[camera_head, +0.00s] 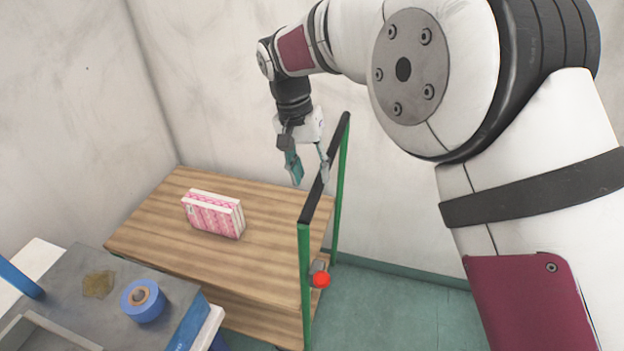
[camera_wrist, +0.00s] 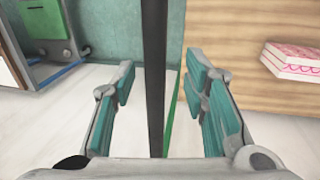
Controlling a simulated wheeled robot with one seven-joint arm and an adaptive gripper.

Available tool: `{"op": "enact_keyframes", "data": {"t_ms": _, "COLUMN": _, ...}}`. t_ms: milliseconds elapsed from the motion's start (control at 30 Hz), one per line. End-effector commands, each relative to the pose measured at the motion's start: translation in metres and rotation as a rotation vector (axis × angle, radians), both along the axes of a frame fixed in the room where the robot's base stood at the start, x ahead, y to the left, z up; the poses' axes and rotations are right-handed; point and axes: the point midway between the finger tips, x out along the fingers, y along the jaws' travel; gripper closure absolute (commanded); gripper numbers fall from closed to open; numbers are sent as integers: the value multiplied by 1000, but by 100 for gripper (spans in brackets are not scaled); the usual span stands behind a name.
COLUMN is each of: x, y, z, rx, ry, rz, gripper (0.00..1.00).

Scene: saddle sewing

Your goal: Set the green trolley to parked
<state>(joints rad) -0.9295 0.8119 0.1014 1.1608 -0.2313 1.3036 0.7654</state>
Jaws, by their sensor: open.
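The green trolley has a wooden deck (camera_head: 265,262) and a frame of green posts (camera_head: 305,270) topped by a black handle bar (camera_head: 325,172). A red knob (camera_head: 321,280) on a small grey bracket sits low beside the near post. My gripper (camera_head: 310,180) is open and empty at the handle bar, pointing down. In the wrist view, the black bar (camera_wrist: 154,60) runs between the two teal fingers of my gripper (camera_wrist: 160,78), with gaps on both sides. I cannot tell whether the bar is at fingertip depth.
A pink-and-white box (camera_head: 213,214) lies on the wooden deck. At lower left, a grey bench (camera_head: 75,295) bears a blue tape roll (camera_head: 143,300) and a brownish patch (camera_head: 98,284). Walls stand behind and left. The green floor (camera_head: 400,300) right of the trolley is clear.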

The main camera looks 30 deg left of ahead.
Motion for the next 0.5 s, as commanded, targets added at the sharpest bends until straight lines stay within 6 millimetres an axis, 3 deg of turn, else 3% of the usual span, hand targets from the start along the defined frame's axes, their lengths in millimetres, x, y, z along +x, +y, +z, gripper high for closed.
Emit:
{"op": "enact_keyframes", "data": {"t_ms": 200, "x": -3, "y": 10, "z": 46, "rx": 6, "ry": -3, "rz": 2, "gripper": 59}}
{"op": "enact_keyframes", "data": {"t_ms": 500, "x": -6, "y": 18, "z": 84, "rx": 4, "ry": 0, "rz": 2, "gripper": 59}}
